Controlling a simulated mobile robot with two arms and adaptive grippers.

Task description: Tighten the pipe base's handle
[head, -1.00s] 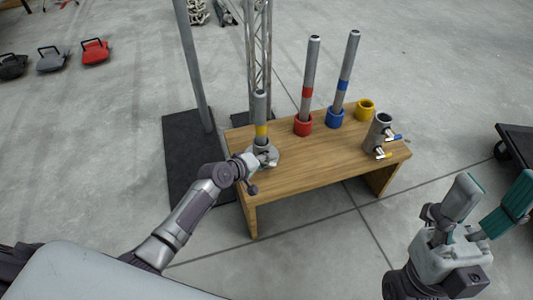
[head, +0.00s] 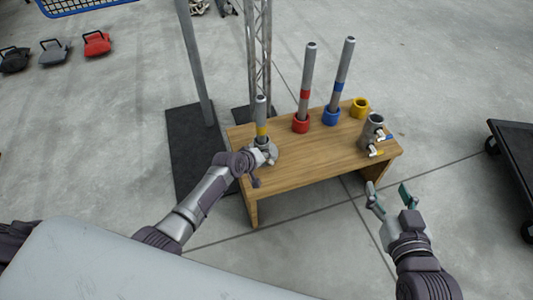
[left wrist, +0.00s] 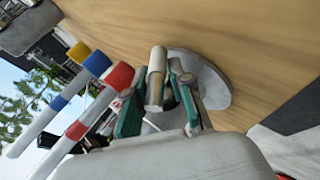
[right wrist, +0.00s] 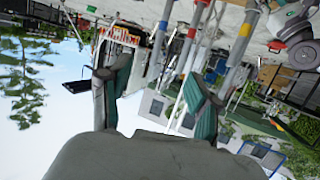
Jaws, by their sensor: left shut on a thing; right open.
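The grey pipe base (head: 272,157) sits on the left end of the wooden table, and a grey pipe with a yellow band (head: 261,118) stands upright in it. My left gripper (head: 260,157) is at the base, low beside the pipe. In the left wrist view its teal fingers (left wrist: 158,98) are shut around a short pale cylinder (left wrist: 156,72) that looks like the base's handle. The round foot of the base shows behind them. My right gripper (head: 390,193) is open and empty in front of the table's right end; its spread fingers also show in the right wrist view (right wrist: 160,95).
On the wooden table (head: 310,165) stand a red-banded pipe (head: 305,85) and a blue-banded pipe (head: 341,80) in coloured rings, an empty yellow ring (head: 360,107) and a grey holder (head: 370,132) with small levers. A dark cart (head: 515,165) is at the right. A metal post (head: 195,65) rises behind the left end.

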